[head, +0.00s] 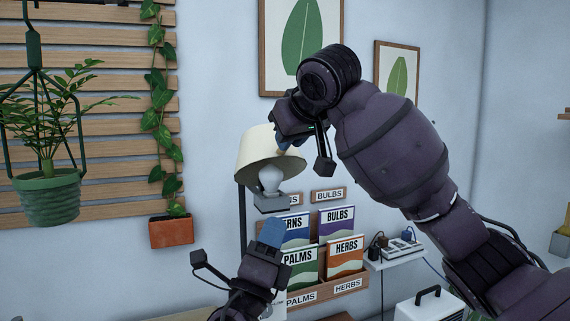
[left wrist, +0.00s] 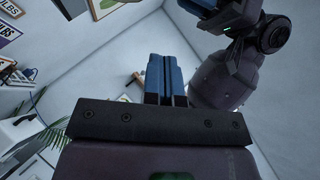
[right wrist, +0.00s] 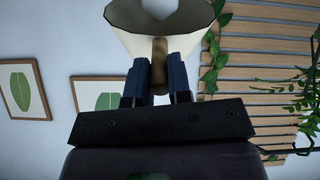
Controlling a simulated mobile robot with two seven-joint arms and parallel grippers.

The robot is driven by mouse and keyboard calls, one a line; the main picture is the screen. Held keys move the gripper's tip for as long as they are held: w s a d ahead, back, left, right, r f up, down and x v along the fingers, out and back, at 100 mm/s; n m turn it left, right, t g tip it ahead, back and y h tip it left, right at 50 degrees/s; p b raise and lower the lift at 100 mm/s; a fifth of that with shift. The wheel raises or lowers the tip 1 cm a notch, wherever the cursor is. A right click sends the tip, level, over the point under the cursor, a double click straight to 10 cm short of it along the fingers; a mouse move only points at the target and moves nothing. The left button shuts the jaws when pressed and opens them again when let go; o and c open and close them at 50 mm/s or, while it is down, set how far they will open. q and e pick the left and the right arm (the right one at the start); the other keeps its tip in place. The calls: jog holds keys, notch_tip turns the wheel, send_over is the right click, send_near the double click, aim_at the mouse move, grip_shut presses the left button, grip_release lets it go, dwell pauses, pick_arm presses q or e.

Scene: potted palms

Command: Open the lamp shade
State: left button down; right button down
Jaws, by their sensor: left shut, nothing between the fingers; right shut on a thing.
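The cream lamp shade (head: 262,150) is tilted, with its white bulb (head: 270,180) showing below the rim. The bulb sits on a grey base (head: 271,202) beside a dark post. My right gripper (head: 282,146) is at the right side of the shade. In the right wrist view its blue fingers (right wrist: 158,85) are shut on a brown handle (right wrist: 159,55) on the shade; the shade (right wrist: 127,42) and bulb (right wrist: 180,8) lie just beyond. My left gripper (head: 269,234) is below the lamp, shut and empty; its blue fingers (left wrist: 166,78) are together in the left wrist view.
A rack of seed packets (head: 322,245) stands on the wall behind my left gripper. A hanging potted palm (head: 48,195) and a terracotta planter (head: 171,232) are on the left. A small shelf with plugs (head: 395,254) is at the right. Framed leaf prints (head: 300,45) hang above.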

aim_at(271, 144)
pick_arm(q)
jog(key=w+d+r+m, duration=0.2)
jog(key=w+r, duration=0.6)
jog(key=r, duration=0.2)
jog(key=shift+d+m+h, duration=0.2)
jog(key=shift+m+h, duration=0.1)
jog(key=shift+m, duration=0.1)
jog(key=shift+r, duration=0.15)
